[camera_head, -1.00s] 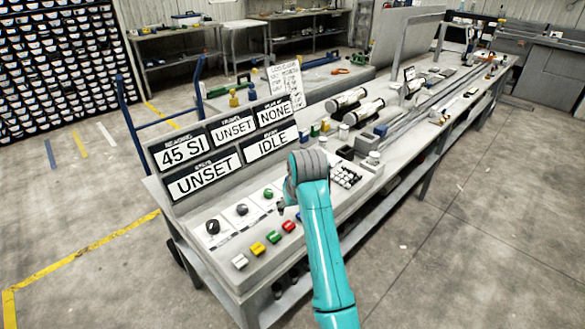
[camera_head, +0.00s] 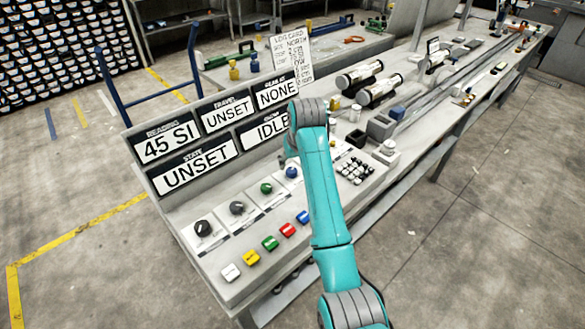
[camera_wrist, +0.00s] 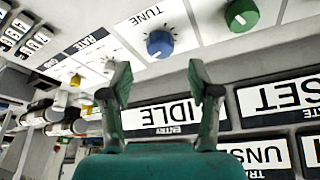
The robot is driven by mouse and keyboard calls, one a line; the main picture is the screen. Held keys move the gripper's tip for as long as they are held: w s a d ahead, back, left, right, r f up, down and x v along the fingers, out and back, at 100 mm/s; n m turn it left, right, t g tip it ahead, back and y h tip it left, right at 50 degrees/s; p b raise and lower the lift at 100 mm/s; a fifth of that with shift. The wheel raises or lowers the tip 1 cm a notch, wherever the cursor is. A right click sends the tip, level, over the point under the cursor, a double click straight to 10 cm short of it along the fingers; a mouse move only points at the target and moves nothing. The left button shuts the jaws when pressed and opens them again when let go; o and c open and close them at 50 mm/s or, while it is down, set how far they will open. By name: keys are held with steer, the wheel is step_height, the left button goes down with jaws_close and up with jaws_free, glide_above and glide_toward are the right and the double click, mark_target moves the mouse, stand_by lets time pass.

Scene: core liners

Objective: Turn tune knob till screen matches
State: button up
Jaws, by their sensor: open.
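The blue knob also shows in the head view (camera_head: 291,172), just left of my arm. My gripper (camera_wrist: 159,70) is open and empty; the knob appears between and beyond its fingertips, with no contact visible. In the head view my arm link hides most of the gripper. The screens read 45 SI (camera_head: 166,148), UNSET (camera_head: 227,113) for travel, NONE (camera_head: 277,92), UNSET (camera_head: 197,172) for state and IDLE (camera_head: 271,127), partly covered by my arm.
A green knob (camera_head: 266,188) and two black knobs (camera_head: 203,228) are left of it. Coloured buttons (camera_head: 270,243) line the panel's front. A keypad (camera_head: 355,168) is right of my arm. A log card (camera_head: 291,53) stands behind the screens, its small print unreadable. Open floor lies right.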

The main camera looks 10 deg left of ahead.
mark_target(292, 170)
steer(key=shift+x, duration=2.8)
steer(key=c, duration=1.2)
